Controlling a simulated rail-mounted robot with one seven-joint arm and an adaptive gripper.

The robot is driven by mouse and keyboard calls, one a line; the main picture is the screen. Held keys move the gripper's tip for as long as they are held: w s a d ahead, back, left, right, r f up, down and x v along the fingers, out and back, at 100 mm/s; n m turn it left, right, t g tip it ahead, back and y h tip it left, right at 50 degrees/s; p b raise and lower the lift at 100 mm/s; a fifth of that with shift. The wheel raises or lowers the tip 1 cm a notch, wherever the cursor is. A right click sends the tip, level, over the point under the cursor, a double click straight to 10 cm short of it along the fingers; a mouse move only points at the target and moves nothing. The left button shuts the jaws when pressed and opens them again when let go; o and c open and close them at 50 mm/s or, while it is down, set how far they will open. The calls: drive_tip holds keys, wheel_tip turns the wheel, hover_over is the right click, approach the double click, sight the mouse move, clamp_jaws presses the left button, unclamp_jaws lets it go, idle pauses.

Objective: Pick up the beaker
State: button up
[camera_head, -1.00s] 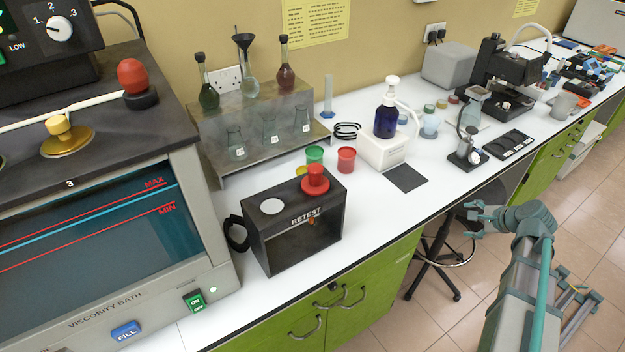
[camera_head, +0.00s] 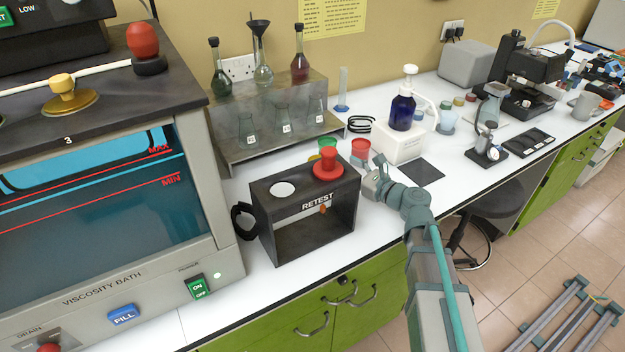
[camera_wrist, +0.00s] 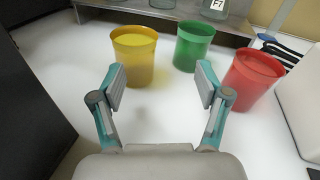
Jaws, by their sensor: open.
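Three cup-shaped beakers stand upright on the white bench in the wrist view: a yellow beaker (camera_wrist: 134,57), a green beaker (camera_wrist: 193,46) and a red beaker (camera_wrist: 250,78). In the head view the green beaker (camera_head: 327,142) and red beaker (camera_head: 361,147) show behind the black box, and the yellow beaker (camera_head: 314,158) is mostly hidden by it. I cannot tell which beaker the task means. My gripper (camera_wrist: 161,88) is open and empty. In the wrist view, yellow lies ahead near the left finger, green ahead near the right finger, and red beyond the right finger.
The black RETEST box (camera_head: 308,245) with a red knob stands just left of my gripper (camera_head: 366,172) in the head view. A metal rack (camera_head: 270,108) with flasks stands behind the beakers. A white block with a blue pump bottle (camera_head: 402,112) stands to the right.

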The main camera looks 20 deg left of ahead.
sight(312, 158)
drive_tip(key=shift+m+y, duration=0.5)
drive_tip(key=shift+m, duration=0.1)
drive_tip(key=a, duration=0.2)
drive_tip(key=s+a, duration=0.1)
drive_tip(key=a, duration=0.2)
drive_tip(key=shift+s, duration=0.2)
drive_tip(key=shift+r+p+x, duration=0.2)
drive_tip(key=shift+p+x, duration=0.5)
drive_tip(key=shift+x, duration=2.4)
drive_tip(key=c, duration=1)
